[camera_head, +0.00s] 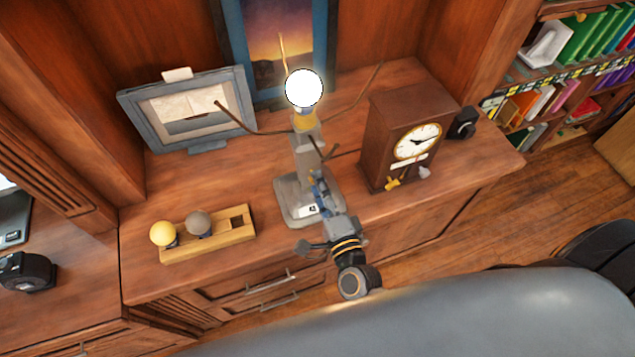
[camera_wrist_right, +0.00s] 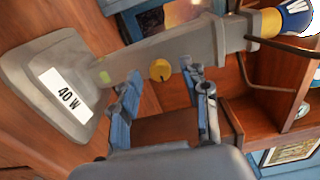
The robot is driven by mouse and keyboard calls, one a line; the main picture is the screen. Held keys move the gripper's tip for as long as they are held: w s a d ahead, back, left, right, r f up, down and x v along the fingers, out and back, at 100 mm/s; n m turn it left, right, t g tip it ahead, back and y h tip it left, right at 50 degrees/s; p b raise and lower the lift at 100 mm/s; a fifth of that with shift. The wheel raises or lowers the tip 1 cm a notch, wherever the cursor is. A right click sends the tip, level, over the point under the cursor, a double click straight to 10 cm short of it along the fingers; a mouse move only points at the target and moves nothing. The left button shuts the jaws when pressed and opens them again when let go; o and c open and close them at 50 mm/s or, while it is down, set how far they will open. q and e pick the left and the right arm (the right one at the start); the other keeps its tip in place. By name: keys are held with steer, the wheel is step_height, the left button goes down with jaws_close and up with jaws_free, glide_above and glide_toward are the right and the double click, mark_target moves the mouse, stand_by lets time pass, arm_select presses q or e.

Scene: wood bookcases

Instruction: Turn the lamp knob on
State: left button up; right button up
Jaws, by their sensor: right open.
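The lamp (camera_head: 308,145) stands upright on the desk, with a grey stem, a square grey base (camera_head: 283,192) and a round white bulb (camera_head: 304,88) on top. My right gripper (camera_head: 318,183) is in front of the stem, above the base. In the right wrist view the lamp's base (camera_wrist_right: 45,85) carries a "40 W" label. A round yellow knob (camera_wrist_right: 160,70) shows beside the stem, between the open fingertips of my right gripper (camera_wrist_right: 165,78). Contact cannot be told. The knob is hidden in the head view. My left gripper is not in view.
A wooden clock (camera_head: 385,140) stands close on the right. A wooden holder (camera_head: 215,243) with a yellow and a grey ball is on the left. A grey framed picture (camera_head: 243,92) and a blue-framed picture (camera_head: 234,40) are behind. Thin dark rods reach out beside the stem.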

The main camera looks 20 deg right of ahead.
steer(key=s, duration=1.1)
steer(key=shift+d, duration=0.2)
steer(key=shift+w+f, duration=0.1)
steer(key=s+f+n+g+y, duration=0.1)
steer(key=s+f+n+g, duration=0.2)
steer(key=f, duration=0.6)
steer(key=s+f+n+g+b, duration=0.15)
steer(key=f+n, duration=0.35)
steer(key=f, duration=0.5)
steer(key=s+f+n+g+y+p, duration=0.1)
steer(key=s+f+n+g, duration=0.2)
steer(key=f, duration=0.6)
steer(key=s+d+f+n+g+h, duration=0.1)
steer(key=s+d+f+n+g, duration=0.2)
steer(key=s+f, duration=0.3)
steer(key=s+d+f+n+g+b, duration=0.1)
steer(key=s+d+f+n+g, duration=0.2)
steer(key=s+f, duration=0.2)
steer(key=s+d+f+n+g+h, duration=0.1)
steer(key=s+d+f+n+g, duration=0.2)
steer(key=s+f, duration=0.3)
steer(key=shift+s+d+f+h, duration=0.25)
steer(key=shift+s+f+h, duration=0.05)
steer(key=shift+f, duration=0.25)
steer(key=shift+g, duration=0.25)
